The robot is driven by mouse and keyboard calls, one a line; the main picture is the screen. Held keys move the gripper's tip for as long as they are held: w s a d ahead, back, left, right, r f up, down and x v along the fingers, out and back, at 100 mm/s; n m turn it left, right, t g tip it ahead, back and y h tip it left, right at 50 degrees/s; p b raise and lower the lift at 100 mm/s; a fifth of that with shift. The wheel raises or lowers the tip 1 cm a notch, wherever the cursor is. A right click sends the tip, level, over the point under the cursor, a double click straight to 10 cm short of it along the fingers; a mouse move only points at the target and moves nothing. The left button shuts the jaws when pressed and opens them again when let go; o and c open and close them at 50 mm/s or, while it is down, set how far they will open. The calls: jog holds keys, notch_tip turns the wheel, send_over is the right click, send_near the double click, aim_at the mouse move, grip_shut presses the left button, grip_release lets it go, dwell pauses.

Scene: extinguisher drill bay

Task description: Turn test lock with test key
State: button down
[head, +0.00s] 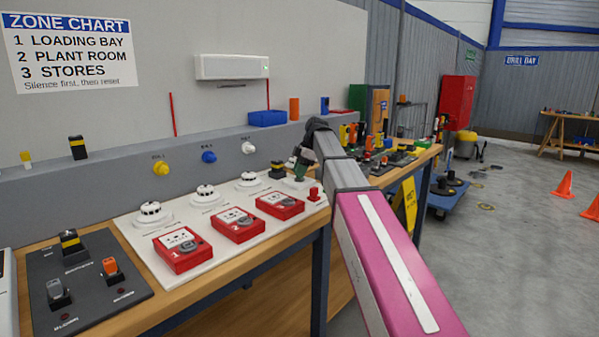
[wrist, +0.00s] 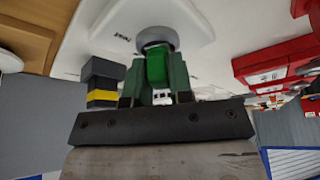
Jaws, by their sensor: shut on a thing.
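My gripper (head: 301,165) is at the far right end of the white panel, reaching down to a small white plate. In the wrist view my gripper (wrist: 157,74) is shut on a green piece, which I take to be the test key (wrist: 157,64). The key's far end meets a round grey lock (wrist: 158,36) on the white plate (wrist: 192,22). The key's tip is hidden, so I cannot tell how deep it sits or how far it is turned.
A black and yellow block (wrist: 103,82) stands close beside my gripper. Red call points (head: 279,205) and white detectors (head: 249,179) line the panel (head: 225,255). A small red piece (head: 314,194) stands near the gripper. A grey wall rises behind the bench.

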jog(key=shift+n+g, duration=0.4)
jog(key=shift+n, duration=0.9)
jog(key=shift+n+g+h, duration=0.4)
jog(key=shift+n, duration=0.8)
jog(key=c, duration=0.6)
grip_release()
